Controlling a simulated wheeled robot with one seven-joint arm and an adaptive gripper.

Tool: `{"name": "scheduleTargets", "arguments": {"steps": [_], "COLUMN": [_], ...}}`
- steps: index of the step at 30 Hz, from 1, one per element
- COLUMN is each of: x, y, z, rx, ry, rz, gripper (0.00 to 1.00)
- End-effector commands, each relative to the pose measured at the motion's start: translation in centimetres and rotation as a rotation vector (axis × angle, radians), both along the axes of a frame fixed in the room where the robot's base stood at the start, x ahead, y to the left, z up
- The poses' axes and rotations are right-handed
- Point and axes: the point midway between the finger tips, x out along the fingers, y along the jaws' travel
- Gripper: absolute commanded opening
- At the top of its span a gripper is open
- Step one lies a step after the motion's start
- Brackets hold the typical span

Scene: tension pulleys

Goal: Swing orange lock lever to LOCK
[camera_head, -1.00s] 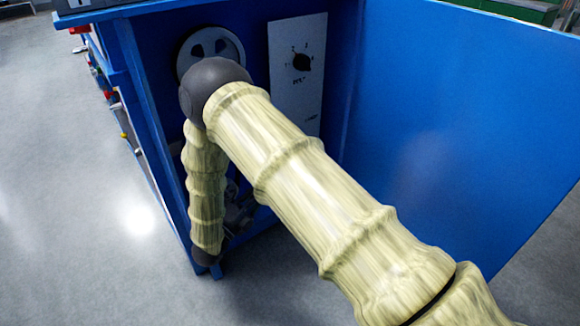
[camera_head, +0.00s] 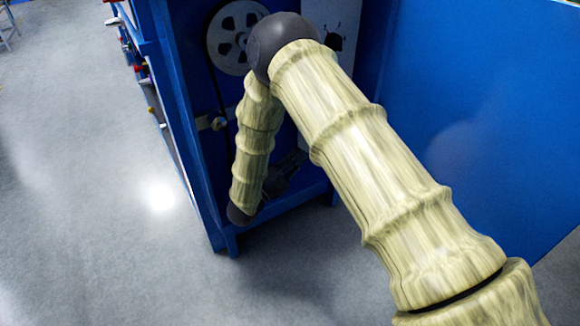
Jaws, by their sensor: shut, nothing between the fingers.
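The orange lock lever is not visible; my arm covers part of the blue cabinet's open side. A pale spoked pulley wheel (camera_head: 236,38) sits at the top of the dark cabinet interior, with a dark belt running down from it. A small pale round part (camera_head: 218,123) lies below the wheel, left of my forearm. My gripper (camera_head: 287,172) shows only partly, as a dark shape low in the cabinet opening, behind and right of my forearm. It looks shut and empty. Its fingertips are hard to make out, and I cannot tell whether it touches anything.
A blue cabinet door (camera_head: 480,110) stands at the right of my arm. A white panel (camera_head: 345,30) with a dark knob is mostly hidden by my arm. Small coloured parts line the bench's left side. The grey floor (camera_head: 80,190) at the left is clear.

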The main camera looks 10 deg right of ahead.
Motion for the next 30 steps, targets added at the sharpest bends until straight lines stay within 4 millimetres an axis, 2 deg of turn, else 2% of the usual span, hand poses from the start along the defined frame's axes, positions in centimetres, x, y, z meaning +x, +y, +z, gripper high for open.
{"name": "scheduleTargets", "arguments": {"steps": [9, 15, 30], "x": [2.3, 3.4, 3.9], "y": [-3.9, -5.6, -6.4], "z": [1.2, 2.0, 2.5], "rx": [0.000, 0.000, 0.000], "ry": [-0.001, 0.000, 0.001], "rz": [-0.002, 0.000, 0.000], "gripper": [0.00, 0.00, 0.00]}}
